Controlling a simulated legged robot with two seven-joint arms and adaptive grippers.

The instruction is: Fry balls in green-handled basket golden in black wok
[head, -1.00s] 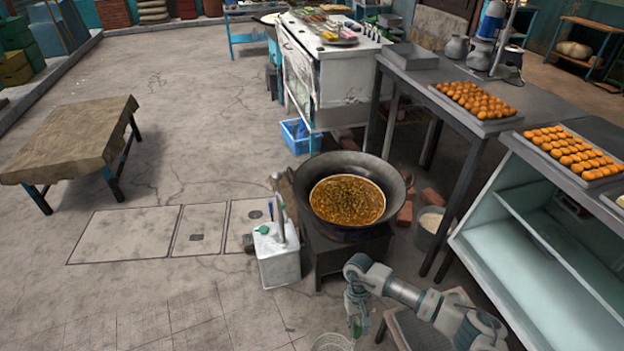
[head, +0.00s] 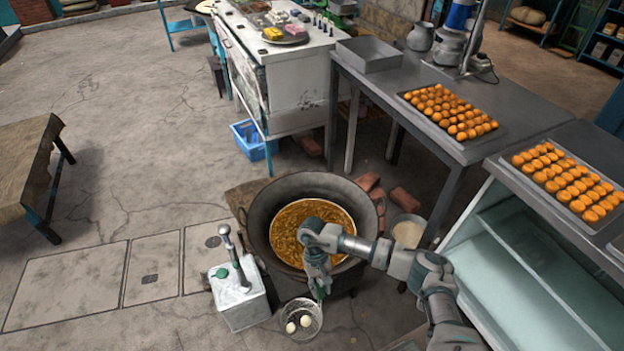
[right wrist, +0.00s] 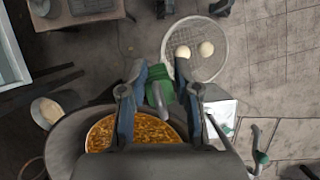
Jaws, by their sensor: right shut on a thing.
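The black wok (head: 262,222) holds bubbling brown oil (head: 292,222) and sits on a dark stove. My right gripper (head: 318,290) is at the wok's near edge, pointing down, shut on the green handle (right wrist: 159,88) of the wire basket. The basket (head: 316,311) hangs outside the wok on its near side, and two pale balls (head: 298,322) lie in it. The right wrist view shows the basket mesh (right wrist: 225,65) with both balls (right wrist: 194,50) beyond the fingertips and the oil (right wrist: 135,128) below the gripper. My left gripper is not in view.
A white box with a pump lever (head: 240,300) stands close left of the basket. A bucket (head: 407,232) and a glass-fronted counter (head: 520,262) are right of the wok. Trays of orange balls (head: 452,112) sit on the tables.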

